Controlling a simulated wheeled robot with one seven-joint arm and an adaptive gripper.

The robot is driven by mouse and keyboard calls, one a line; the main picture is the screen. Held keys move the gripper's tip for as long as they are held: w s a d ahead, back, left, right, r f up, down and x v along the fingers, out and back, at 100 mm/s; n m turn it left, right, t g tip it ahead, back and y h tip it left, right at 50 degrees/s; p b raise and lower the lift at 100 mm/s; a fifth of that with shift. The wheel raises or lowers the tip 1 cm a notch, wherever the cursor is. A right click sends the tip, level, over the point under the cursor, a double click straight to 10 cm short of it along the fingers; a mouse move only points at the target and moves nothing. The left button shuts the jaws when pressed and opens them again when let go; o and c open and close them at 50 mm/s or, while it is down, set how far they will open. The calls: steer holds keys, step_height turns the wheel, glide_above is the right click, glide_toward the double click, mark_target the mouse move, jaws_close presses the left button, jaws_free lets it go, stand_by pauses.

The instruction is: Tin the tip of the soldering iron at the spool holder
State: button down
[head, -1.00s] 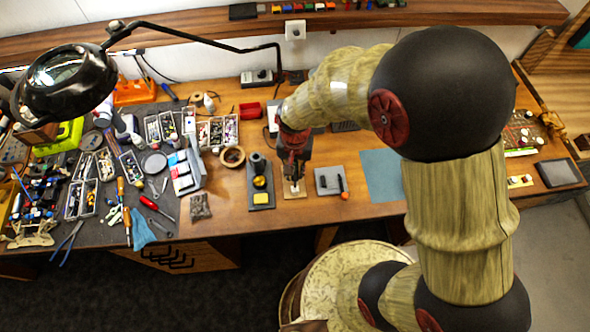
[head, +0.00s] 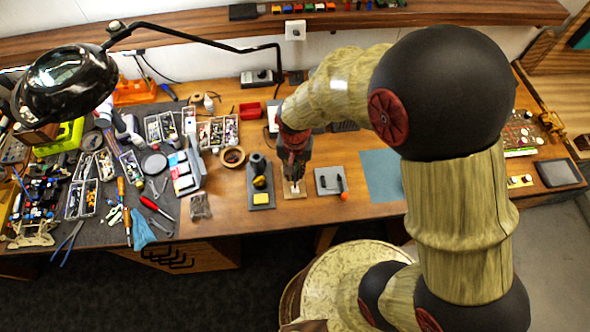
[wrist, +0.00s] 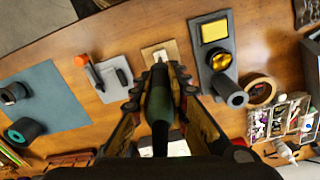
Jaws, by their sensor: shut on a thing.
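My gripper (wrist: 160,98) is shut on the dark green handle of the soldering iron (wrist: 160,118). The handle runs lengthwise between the fingers, and its front end points toward a small wooden pad (wrist: 160,52). In the head view my gripper (head: 295,172) is just above that pad, which has a small pale patch on it. I cannot make out the iron's tip or whether it touches anything. A dark stand (wrist: 207,45) with a yellow sponge (wrist: 214,31), a round brass cleaner (wrist: 221,60) and a dark tube is beside the pad. I cannot tell which thing is the spool holder.
A grey plate (head: 322,178) with a black piece and an orange-ended piece is right of the pad in the head view. A blue-grey mat (head: 382,172) lies farther right. A tape roll (head: 232,156) and several parts trays crowd the left.

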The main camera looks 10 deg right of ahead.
mark_target(295, 162)
steer(key=shift+r+p, duration=1.95)
steer(key=shift+r, duration=1.1)
